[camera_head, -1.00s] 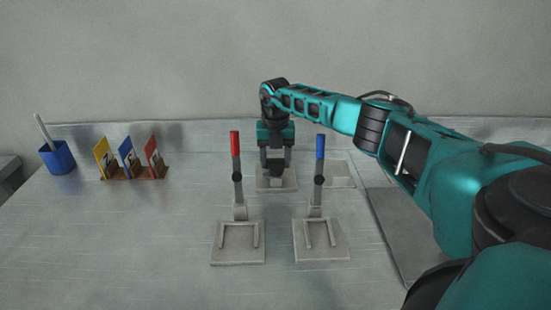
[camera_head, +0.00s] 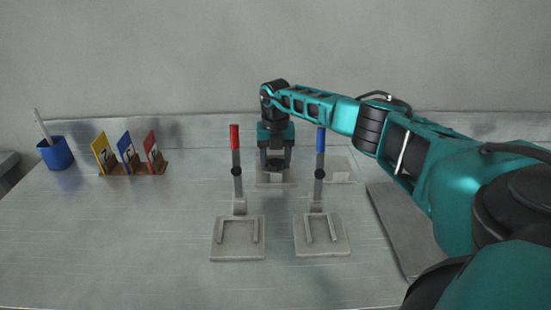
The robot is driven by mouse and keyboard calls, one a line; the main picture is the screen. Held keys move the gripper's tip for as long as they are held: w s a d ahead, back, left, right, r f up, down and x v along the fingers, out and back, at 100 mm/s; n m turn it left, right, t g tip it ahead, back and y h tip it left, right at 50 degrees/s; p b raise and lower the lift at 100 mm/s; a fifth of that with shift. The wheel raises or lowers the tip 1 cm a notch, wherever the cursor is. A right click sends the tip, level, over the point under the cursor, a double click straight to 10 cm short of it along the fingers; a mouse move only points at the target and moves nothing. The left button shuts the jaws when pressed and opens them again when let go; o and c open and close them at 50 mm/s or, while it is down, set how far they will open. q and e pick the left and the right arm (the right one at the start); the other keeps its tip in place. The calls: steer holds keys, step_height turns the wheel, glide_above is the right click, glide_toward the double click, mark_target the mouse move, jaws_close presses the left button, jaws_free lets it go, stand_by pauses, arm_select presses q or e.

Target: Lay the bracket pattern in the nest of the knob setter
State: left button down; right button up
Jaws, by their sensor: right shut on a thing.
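My right gripper (camera_head: 275,168) points down at the back middle of the table. It is shut on a small dark grey piece, apparently the bracket pattern, whose shape is hard to make out between the fingers. It is over or just in front of a pale square plate (camera_head: 262,182). Two lever setters stand nearer: one with a red handle (camera_head: 235,137), one with a blue handle (camera_head: 320,140). Each has a pale base with raised rails, the left base (camera_head: 237,251) and the right base (camera_head: 323,248). Both rail areas look empty. My left gripper is out of view.
A second pale plate (camera_head: 341,163) lies at the back, right of the gripper. Yellow, blue and red cards (camera_head: 128,153) stand in a brown rack (camera_head: 146,171) at left. A blue cup (camera_head: 57,155) holds a white stick. A grey mat (camera_head: 398,240) lies at right.

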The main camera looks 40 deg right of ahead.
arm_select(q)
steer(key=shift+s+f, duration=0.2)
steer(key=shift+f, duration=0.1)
arm_select(e)
steer(key=shift+a+f, duration=0.1)
steer(key=shift+f, duration=0.3)
steer(key=o, duration=1.1)
steer(key=shift+s+f, duration=0.1)
steer(key=shift+s, duration=0.05)
